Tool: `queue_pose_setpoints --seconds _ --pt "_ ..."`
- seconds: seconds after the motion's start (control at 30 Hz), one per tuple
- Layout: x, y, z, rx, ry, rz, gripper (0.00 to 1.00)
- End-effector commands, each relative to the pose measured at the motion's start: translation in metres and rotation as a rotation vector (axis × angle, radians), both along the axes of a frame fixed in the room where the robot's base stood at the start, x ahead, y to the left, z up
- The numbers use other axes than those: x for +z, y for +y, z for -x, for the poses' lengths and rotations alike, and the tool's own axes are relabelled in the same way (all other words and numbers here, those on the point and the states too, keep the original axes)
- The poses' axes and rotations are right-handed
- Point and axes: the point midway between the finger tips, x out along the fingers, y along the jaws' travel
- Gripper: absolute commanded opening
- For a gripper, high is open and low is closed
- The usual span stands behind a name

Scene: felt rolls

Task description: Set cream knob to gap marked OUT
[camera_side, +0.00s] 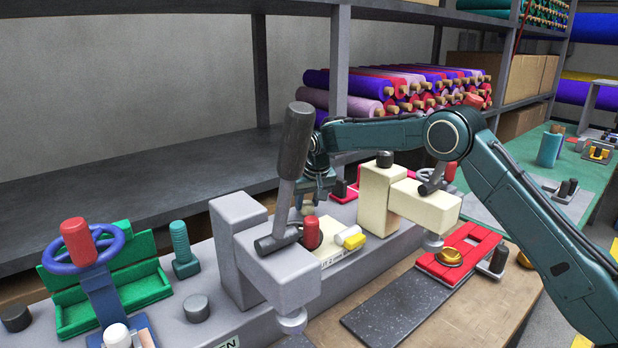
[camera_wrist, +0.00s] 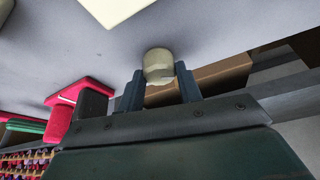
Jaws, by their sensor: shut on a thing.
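The cream knob (camera_wrist: 158,63) sits between the two fingertips of my gripper (camera_wrist: 161,88) in the wrist view. The fingers are shut on its sides, and its rounded end faces the camera's far side. In the side view my gripper (camera_side: 316,190) points down behind the grey press, and a small part of the knob (camera_side: 308,209) shows below the fingers. The grey lever and press partly hide this spot.
A grey press (camera_side: 262,262) with a tall dark-handled lever (camera_side: 296,135) stands just left of my gripper. A cream press (camera_side: 420,205) stands to the right. A red knob (camera_side: 312,232) and a white-and-yellow piece (camera_side: 351,239) are close in front.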

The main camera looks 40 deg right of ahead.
Motion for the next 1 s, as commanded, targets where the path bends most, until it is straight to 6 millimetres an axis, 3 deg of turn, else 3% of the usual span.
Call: queue_pose_setpoints --seconds 0.03,0.1,0.13,0.67,1.0 --pt "0.001 0.0 0.0 -0.001 -0.001 0.0 0.41" --pt "0.001 0.0 0.0 -0.002 -0.002 0.0 0.55" --pt "0.001 0.0 0.0 -0.002 -0.001 0.0 0.57" --pt "0.01 0.001 0.003 -0.002 -0.002 0.0 0.57" --pt "0.054 0.006 0.02 -0.003 -0.004 0.0 0.57"
